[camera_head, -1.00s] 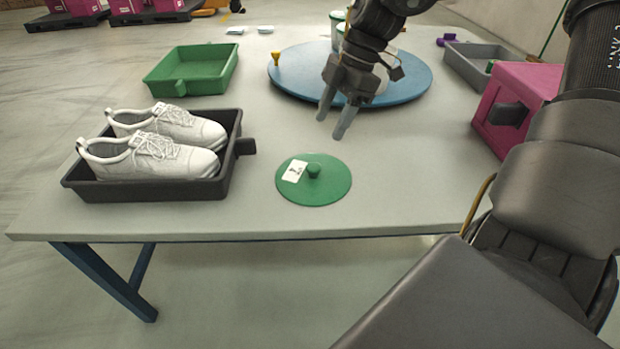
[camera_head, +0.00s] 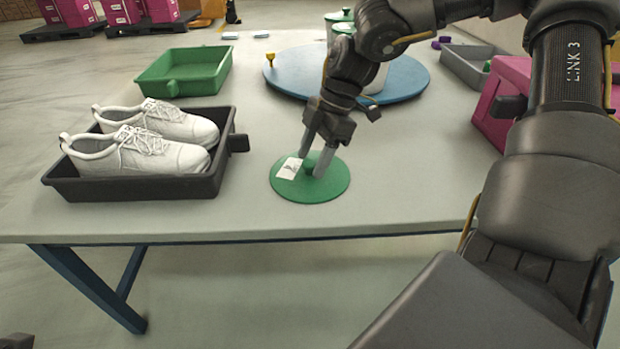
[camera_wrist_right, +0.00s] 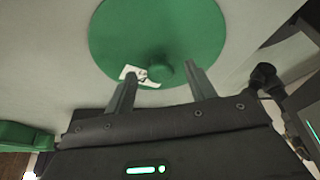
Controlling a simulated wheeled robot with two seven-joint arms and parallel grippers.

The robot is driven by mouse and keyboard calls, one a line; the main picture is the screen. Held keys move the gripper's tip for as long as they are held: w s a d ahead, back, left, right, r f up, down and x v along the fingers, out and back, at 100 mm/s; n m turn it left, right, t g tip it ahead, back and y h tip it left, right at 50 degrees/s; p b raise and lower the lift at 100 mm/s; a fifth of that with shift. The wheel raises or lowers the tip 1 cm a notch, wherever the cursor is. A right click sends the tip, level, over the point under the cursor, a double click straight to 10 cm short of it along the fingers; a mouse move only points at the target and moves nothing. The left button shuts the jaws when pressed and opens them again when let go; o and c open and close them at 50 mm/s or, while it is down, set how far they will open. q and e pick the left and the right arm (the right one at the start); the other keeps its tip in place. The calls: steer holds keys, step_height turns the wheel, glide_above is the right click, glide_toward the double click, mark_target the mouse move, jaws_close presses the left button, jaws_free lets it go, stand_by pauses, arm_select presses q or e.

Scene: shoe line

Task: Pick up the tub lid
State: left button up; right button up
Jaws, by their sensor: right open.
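The tub lid (camera_head: 322,189) is a round green disc with a small knob and a white label. It lies flat on the table near the front edge, and it also shows in the right wrist view (camera_wrist_right: 150,35). My right gripper (camera_head: 311,167) is open, fingers pointing down over the lid, one fingertip on each side of the knob in the head view. In the right wrist view the knob (camera_wrist_right: 160,71) shows between and just beyond the two fingers (camera_wrist_right: 157,84). Whether the fingertips touch the lid I cannot tell. My left gripper is not in view.
A dark tray (camera_head: 130,191) with white shoes (camera_head: 155,150) stands left of the lid. Behind are a green tray (camera_head: 184,90) and a blue turntable (camera_head: 295,83) with tubs. A pink box (camera_head: 487,112) and a grey tray (camera_head: 460,66) are at right. Table around the lid is clear.

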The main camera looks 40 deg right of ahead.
steer(key=shift+a+f, duration=0.15)
steer(key=shift+f, duration=0.05)
steer(key=shift+c, duration=0.4)
steer(key=c, duration=1.1)
